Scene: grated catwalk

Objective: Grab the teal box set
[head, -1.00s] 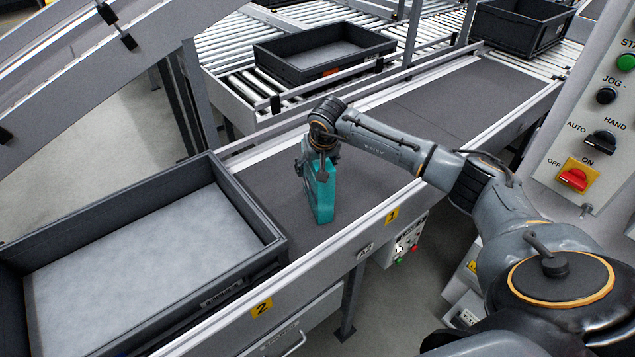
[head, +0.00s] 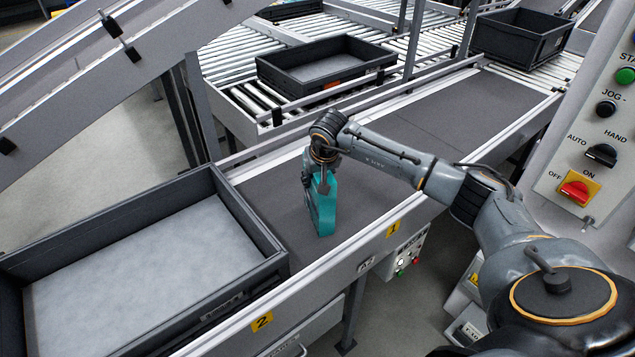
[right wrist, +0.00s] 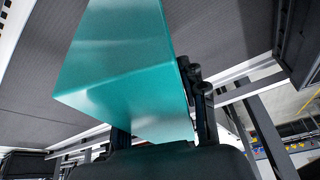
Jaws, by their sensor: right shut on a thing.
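The teal box set (head: 323,209) stands upright on the dark conveyor belt, or just above it; I cannot tell which. My right gripper (head: 321,180) is at its upper end, with the arm reaching in from the right. In the right wrist view the teal box (right wrist: 125,75) fills the middle, between the two dark fingers of the right gripper (right wrist: 160,135), which are shut on it. The gripper and wrist hide part of the box's top in the head view. My left gripper is not in view.
A large grey-lined dark tray (head: 150,255) stands at the belt's left end. Another shallow tray (head: 325,68) and a dark bin (head: 520,38) sit on the rollers behind. A control panel (head: 595,130) stands at the right. The belt (head: 430,110) right of the box is clear.

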